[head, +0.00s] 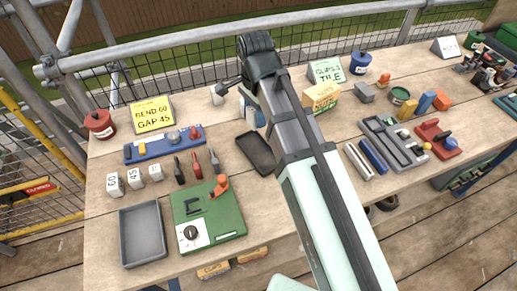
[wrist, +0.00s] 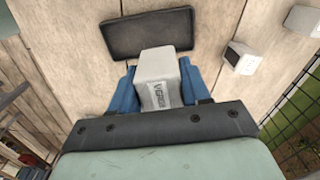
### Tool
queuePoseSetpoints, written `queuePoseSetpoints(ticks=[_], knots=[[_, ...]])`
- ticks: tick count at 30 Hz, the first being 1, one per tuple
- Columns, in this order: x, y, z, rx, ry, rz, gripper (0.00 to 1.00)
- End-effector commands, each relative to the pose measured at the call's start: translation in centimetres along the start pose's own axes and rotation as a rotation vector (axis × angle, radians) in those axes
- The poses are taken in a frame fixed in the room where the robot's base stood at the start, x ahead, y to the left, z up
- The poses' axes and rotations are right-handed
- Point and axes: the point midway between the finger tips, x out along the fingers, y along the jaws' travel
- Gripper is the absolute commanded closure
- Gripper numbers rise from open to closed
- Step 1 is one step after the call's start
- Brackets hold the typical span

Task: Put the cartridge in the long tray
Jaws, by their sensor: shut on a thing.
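My gripper (wrist: 163,88) is shut on a pale grey block-shaped cartridge (wrist: 157,68) with dark lettering on its face, a blue finger on either side of it. In the head view my gripper (head: 254,115) is at the back middle of the bench, largely hidden by my arm, and the cartridge is hard to make out there. A dark, shallow, oblong tray (head: 252,149), which looks like the long tray, lies on the nearer side of my gripper. It looks empty. In the wrist view this tray (wrist: 119,42) lies beyond the cartridge, which overlaps its lower edge in the picture.
A larger grey tray (head: 127,232) and a green board (head: 225,222) stand at the front left. Several tools (head: 196,166) lie left of the dark tray. A yellow box (head: 321,98) stands right of my arm, and a grey compartment tray (head: 378,128) farther right.

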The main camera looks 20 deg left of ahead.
Motion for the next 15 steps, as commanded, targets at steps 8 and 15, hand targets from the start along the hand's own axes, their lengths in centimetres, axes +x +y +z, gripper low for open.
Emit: queuePoseSetpoints(ticks=[8, 15], knots=[[0.5, 2.1, 0.5, -0.127, 0.000, 0.000, 0.84], [2.2, 2.2, 0.5, -0.146, 0.000, 0.001, 0.84]])
